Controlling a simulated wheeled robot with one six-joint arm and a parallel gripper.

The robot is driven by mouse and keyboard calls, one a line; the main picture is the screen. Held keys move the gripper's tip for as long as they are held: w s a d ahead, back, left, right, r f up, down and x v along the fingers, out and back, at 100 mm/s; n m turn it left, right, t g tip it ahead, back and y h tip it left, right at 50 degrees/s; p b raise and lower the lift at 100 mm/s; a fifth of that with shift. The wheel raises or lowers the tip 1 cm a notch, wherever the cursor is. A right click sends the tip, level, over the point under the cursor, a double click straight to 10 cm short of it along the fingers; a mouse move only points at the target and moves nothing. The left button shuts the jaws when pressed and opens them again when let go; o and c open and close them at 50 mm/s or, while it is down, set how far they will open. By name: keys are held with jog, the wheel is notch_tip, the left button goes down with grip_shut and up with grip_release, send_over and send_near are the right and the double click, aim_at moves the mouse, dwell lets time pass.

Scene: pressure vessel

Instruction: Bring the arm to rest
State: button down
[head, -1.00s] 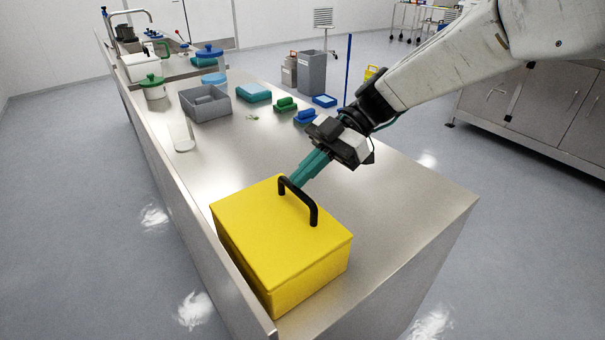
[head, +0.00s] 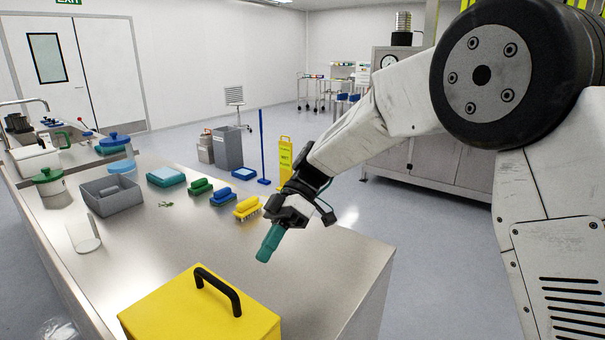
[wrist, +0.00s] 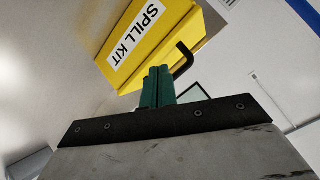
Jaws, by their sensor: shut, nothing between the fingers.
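My gripper (head: 268,243) has teal fingers, shut with nothing between them. It hangs above the steel bench (head: 320,265), behind and to the right of the yellow box (head: 190,318) in the head view, apart from its black handle (head: 218,288). My arm reaches in from the right and is bent. In the wrist view the shut teal fingers (wrist: 157,86) point toward the yellow box (wrist: 150,42), whose side reads "SPILL KIT". The box is closed; its lower front is cut off in the head view.
Yellow (head: 247,208), blue (head: 222,197) and green (head: 199,187) brushes lie on the bench behind my gripper. The bench's right end is bare. A yellow floor sign (head: 284,155) stands beyond.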

jog(key=s+d+r+m+t+h, duration=0.1)
jog(key=s+d+m+t+h, duration=0.1)
jog(key=s+d+m, duration=0.5)
jog(key=s+d+r+m+t+h, duration=0.1)
jog(key=s+d+m+t, duration=0.4)
jog(key=d, duration=1.2)
jog(key=s+d+r+m+t+h, duration=0.2)
jog(key=s+d+m+t, duration=0.2)
jog(key=s+d+m, duration=0.6)
jog(key=shift+s+d+r+m+h, duration=0.2)
jog(key=shift+d+r+m+h, duration=0.15)
jog(key=shift+d, duration=0.55)
jog(key=shift+f, duration=0.1)
